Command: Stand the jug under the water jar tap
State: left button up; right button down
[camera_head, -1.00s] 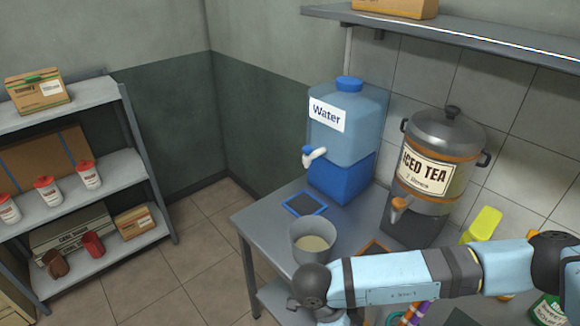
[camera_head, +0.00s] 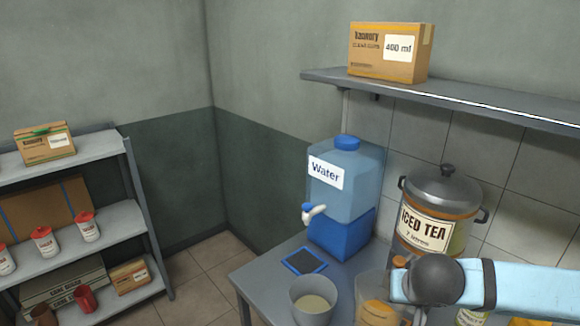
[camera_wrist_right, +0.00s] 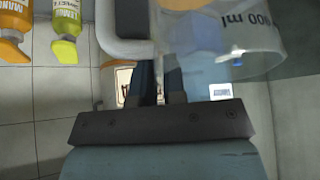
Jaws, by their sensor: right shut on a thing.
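The blue water jar (camera_head: 347,190) with its white "Water" label stands at the back of the table. Its white tap (camera_head: 313,212) with a blue knob points left and forward, above a blue-edged dark pad (camera_head: 303,261). The clear jug (camera_head: 372,298) shows in the lower part of the head view, right of the pad and partly behind my right arm. Its clear wall with "ml" print also fills the upper right of the right wrist view (camera_wrist_right: 255,40). My right gripper (camera_wrist_right: 162,80) is shut on the jug; the exact grip spot is unclear. My left gripper is out of view.
The iced tea urn (camera_head: 428,215) stands close behind the jug, to its right. A grey pot (camera_head: 313,300) with pale contents is left of the jug, near the pad. A wall shelf (camera_head: 460,100) bears a carton (camera_head: 390,52). The pad is bare.

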jog(key=shift+w+d+r+n+y, duration=0.2)
jog(key=shift+d+r+n+y, duration=0.1)
jog(key=shift+r+n, duration=0.3)
jog(key=shift+w+d+r+n+y, duration=0.15)
jog(key=shift+d+r+n+y, duration=0.2)
jog(key=shift+r, duration=0.3)
